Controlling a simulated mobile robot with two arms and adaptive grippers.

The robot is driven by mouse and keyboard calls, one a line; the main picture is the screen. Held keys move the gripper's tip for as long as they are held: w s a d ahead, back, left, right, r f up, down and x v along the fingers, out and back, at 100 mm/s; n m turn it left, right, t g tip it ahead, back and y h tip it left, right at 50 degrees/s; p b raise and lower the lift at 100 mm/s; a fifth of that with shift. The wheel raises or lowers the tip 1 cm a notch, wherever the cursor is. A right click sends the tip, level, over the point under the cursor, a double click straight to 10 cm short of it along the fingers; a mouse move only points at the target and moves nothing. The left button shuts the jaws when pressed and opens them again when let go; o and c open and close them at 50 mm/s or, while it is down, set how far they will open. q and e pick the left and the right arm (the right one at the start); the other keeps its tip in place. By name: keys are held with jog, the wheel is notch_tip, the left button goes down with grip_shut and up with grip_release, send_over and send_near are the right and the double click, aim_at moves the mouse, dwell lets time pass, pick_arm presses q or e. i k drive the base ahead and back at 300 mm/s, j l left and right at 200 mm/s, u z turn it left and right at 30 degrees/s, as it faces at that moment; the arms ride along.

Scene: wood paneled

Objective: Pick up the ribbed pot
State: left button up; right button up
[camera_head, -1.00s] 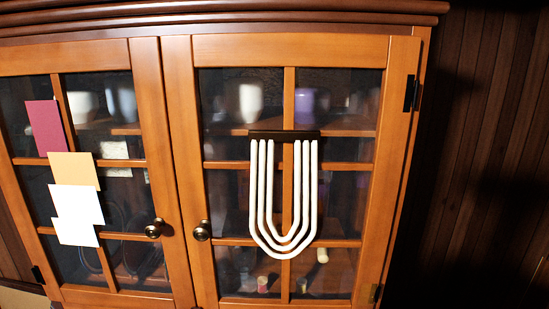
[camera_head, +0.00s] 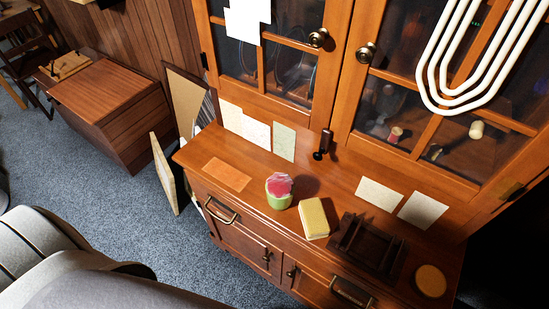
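A small rounded green holder (camera_head: 280,201) with a pink, ridged-looking top (camera_head: 279,184) stands on the cabinet's wooden counter (camera_head: 330,195), near its front edge. It is the only pot-like thing on the counter, but I cannot tell for sure that it is the ribbed pot. Nothing touches it except the counter. Neither of my grippers is in view.
A yellow block (camera_head: 314,219) stands just right of the green holder. A dark wooden rack (camera_head: 368,246), an orange disc (camera_head: 431,281), an orange sheet (camera_head: 227,174) and a dark upright object (camera_head: 322,146) are also on the counter. Glass doors (camera_head: 400,100) rise behind.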

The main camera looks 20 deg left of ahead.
aim_at(280, 188)
jog(key=u, duration=0.7)
